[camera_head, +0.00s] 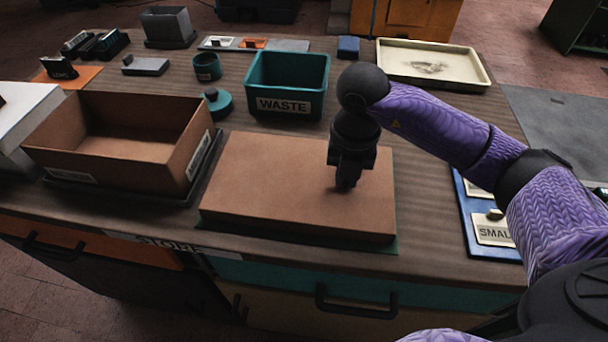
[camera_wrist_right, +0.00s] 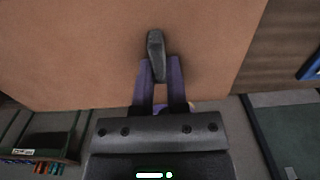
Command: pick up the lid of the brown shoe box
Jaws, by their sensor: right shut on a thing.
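The lid (camera_head: 265,180) is a flat, light brown slab lying level over a dark green mat (camera_head: 388,248), right of the box. The open brown shoe box (camera_head: 105,168) stands empty on a dark tray. My right gripper (camera_head: 346,183) points down at the lid's right part. In the right wrist view, its purple fingers (camera_wrist_right: 160,72) are shut on a small dark grey handle (camera_wrist_right: 155,43) on the lid. The handle is mostly hidden in the head view. I cannot tell whether the lid touches the mat. My left gripper is out of view.
A teal WASTE bin (camera_head: 288,84) stands behind the lid, with a round teal piece (camera_head: 218,103) beside it. A cream tray (camera_head: 432,62) is at the back right. A blue board (camera_head: 485,215) with a labelled plate lies right. Bare wood surrounds the mat's right side.

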